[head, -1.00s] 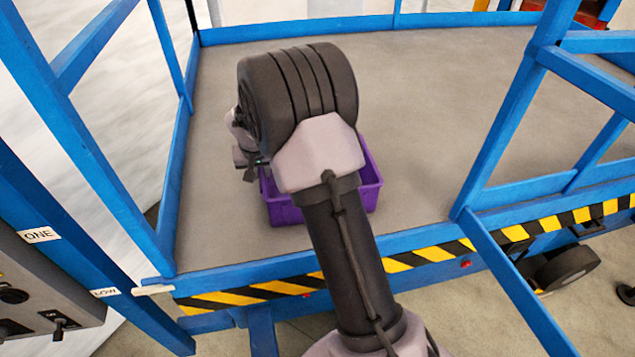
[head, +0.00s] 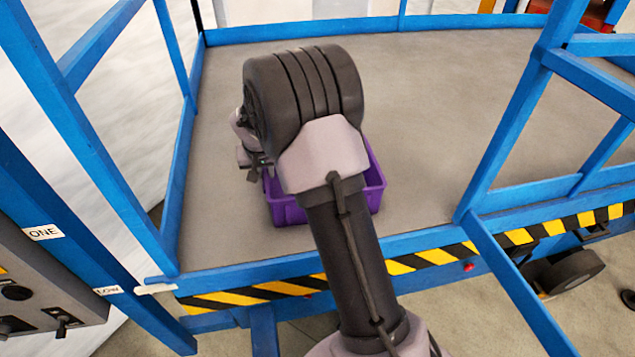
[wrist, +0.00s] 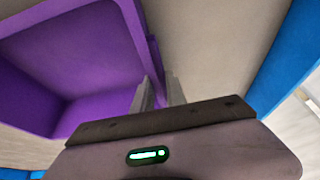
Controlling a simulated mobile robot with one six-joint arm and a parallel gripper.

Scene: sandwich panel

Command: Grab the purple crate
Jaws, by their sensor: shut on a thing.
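The purple crate (head: 291,213) sits on the grey platform floor near its front edge, partly hidden behind my arm in the head view. It looks open-topped and empty where its inside shows. In the wrist view the crate (wrist: 75,62) fills the upper left. My gripper (wrist: 160,92) is shut on the crate's right side wall there, with one finger on the inner side and one on the outer side.
Blue railings (head: 172,190) enclose the platform (head: 440,110), with an opening at the front where my arm reaches in. A yellow and black striped edge (head: 240,297) runs along the front. A control panel (head: 45,290) stands at the left. The platform behind the crate is clear.

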